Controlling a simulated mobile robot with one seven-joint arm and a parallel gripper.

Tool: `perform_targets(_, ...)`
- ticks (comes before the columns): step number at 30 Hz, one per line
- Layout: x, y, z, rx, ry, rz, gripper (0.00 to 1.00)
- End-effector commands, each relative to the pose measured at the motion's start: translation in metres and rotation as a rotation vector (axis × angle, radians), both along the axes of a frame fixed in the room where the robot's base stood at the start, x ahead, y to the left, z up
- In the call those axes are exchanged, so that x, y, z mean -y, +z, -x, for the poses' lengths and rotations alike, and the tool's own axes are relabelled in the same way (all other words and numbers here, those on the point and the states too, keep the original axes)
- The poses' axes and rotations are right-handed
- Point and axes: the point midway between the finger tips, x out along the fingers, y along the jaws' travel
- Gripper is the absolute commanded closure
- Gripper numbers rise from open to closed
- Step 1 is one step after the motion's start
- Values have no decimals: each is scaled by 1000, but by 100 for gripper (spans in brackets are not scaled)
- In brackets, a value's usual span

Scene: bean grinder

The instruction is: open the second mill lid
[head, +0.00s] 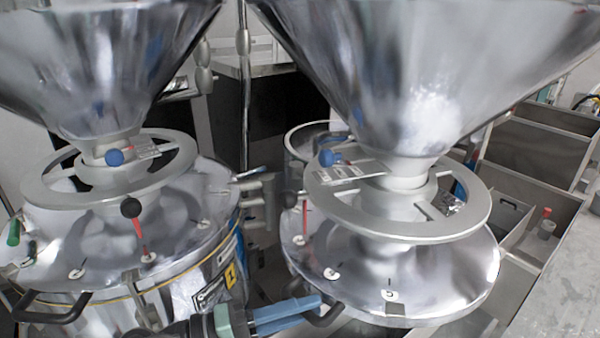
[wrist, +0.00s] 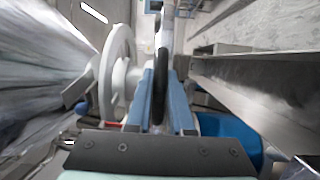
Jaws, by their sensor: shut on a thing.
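The second mill is on the right in the head view, with a shiny round lid (head: 345,285) below a grey ring wheel (head: 455,228) and a large steel hopper (head: 420,85). A dark handle (head: 328,317) sits at the lid's front left edge. My gripper (head: 314,304) reaches in from the bottom with blue fingers and is shut on this handle. In the wrist view the dark handle (wrist: 161,85) runs between the fingers of my gripper (wrist: 163,78). The grey wheel (wrist: 115,70) is just left of them. I cannot tell whether the lid is lifted off the mill body.
The first mill (head: 205,285), marked 1, stands close on the left under its own hopper (head: 105,60). Steel bins (head: 535,150) line the right side. A blue object (wrist: 235,138) lies low right of my fingers in the wrist view.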

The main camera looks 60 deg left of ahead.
Motion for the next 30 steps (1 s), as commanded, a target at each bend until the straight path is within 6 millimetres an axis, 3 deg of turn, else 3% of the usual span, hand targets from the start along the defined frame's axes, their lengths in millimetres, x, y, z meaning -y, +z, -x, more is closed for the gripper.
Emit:
perform_targets(10, -1, 1, -1, 3, 1, -2, 100)
perform_targets(11, -1, 1, -1, 3, 1, -2, 77)
perform_targets(15, -1, 1, -1, 3, 1, -2, 51)
perform_targets(30, -1, 0, 2, 0, 1, -1, 50)
